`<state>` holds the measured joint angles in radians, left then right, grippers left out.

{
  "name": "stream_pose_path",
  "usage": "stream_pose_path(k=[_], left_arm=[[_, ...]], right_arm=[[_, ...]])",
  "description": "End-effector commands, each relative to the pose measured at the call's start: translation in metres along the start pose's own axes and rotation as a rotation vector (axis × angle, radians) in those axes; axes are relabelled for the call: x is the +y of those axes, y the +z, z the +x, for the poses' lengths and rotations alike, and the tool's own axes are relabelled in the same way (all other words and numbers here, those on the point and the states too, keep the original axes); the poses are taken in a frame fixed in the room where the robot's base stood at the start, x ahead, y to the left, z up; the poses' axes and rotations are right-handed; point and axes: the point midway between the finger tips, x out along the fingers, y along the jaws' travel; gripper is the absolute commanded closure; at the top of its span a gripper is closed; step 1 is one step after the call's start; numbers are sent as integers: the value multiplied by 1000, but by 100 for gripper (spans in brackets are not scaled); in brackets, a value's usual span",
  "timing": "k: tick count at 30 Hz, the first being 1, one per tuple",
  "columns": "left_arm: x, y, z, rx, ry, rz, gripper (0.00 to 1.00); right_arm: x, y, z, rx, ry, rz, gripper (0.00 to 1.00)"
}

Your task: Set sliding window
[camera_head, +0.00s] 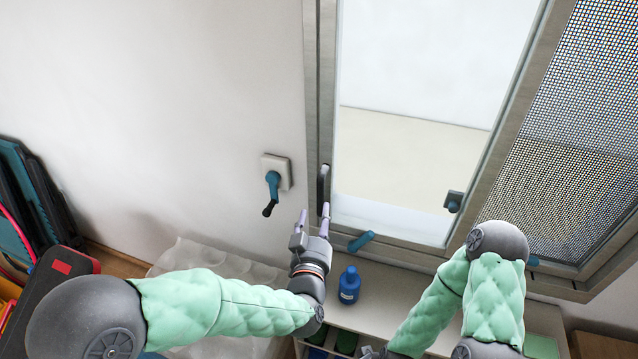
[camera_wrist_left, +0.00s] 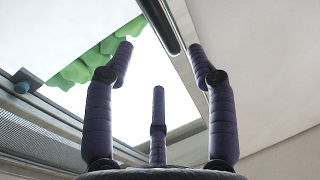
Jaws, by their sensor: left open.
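The sliding window (camera_head: 318,90) has a grey metal frame around a bright clear pane.
A mesh screen (camera_head: 575,135) fills the right side. A teal crank on a wall plate (camera_head: 277,165) is left of the window. A blue bottle (camera_head: 349,286) stands on the shelf top (camera_head: 395,290) below, close to my left gripper. Dark folded items (camera_head: 35,195) lean far left.

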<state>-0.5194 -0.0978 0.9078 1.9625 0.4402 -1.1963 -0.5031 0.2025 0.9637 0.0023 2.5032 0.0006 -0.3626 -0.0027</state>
Motion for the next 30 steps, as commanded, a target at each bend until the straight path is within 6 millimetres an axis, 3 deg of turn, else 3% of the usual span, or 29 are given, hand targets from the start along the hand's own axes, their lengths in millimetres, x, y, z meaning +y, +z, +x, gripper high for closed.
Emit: stream_pose_path(k=[18,30], left_arm=[[-1,2,92,-3,-1,-1,44],[0,1,105,-3,1,-1,44]], right_arm=[[0,0,1,0,0,0,57],[0,0,1,0,0,0,57]])
